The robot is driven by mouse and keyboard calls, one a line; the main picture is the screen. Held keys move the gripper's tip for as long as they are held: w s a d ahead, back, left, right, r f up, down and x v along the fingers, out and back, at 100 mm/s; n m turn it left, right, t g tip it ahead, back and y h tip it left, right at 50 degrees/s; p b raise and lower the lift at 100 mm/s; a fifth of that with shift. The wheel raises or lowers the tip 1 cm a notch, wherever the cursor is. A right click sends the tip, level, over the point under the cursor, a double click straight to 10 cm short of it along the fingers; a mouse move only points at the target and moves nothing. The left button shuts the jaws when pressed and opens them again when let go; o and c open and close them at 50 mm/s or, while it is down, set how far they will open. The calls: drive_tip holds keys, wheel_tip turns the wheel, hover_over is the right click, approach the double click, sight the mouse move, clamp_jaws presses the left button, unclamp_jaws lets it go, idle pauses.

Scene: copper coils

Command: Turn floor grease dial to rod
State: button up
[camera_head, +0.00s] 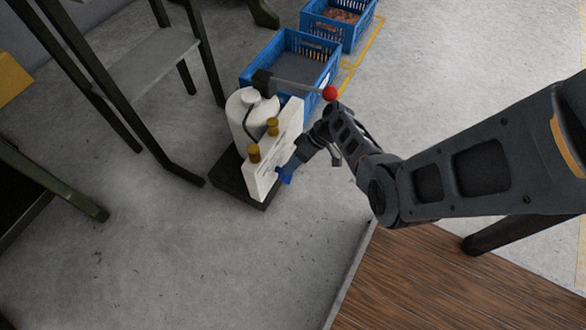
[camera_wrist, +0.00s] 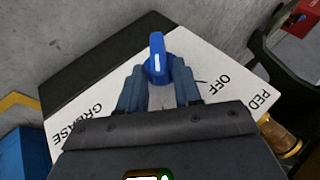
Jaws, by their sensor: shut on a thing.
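The blue grease dial (camera_head: 285,175) is on the lower front of a white panel (camera_head: 262,180) of the floor grease unit. In the wrist view the dial (camera_wrist: 157,56) stands nearly upright, with a white mark on its knob. The panel (camera_wrist: 215,60) reads GREASE at left, OFF at right and a partly visible PED farther right. No ROD label is readable; part of the panel is hidden behind my gripper. My gripper (camera_wrist: 159,82) is shut on the dial, one finger on each side. In the head view, my gripper (camera_head: 293,166) is partly hidden by my wrist.
The unit has a white tank (camera_head: 245,118), brass caps (camera_head: 254,153) and a lever with a red ball (camera_head: 330,93). It stands on a dark base (camera_head: 226,181). Blue crates (camera_head: 328,66) stand behind it. A metal-framed stand (camera_head: 155,60) is at left; a wooden surface (camera_head: 440,285) is at lower right.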

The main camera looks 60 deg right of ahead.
drive_tip(key=shift+f+y+b, duration=0.35)
drive_tip(key=shift+y+b, duration=0.15)
drive_tip(key=o, duration=0.8)
drive_tip(key=shift+d+r, duration=0.1)
drive_tip(key=shift+r, duration=0.1)
drive_tip(key=p+v, duration=0.2)
drive_tip(key=v, duration=0.5)
drive_tip(key=shift+s+d+r+p, duration=0.1)
drive_tip(key=shift+s+d+p, duration=0.1)
drive_tip(key=shift+d+p, duration=0.15)
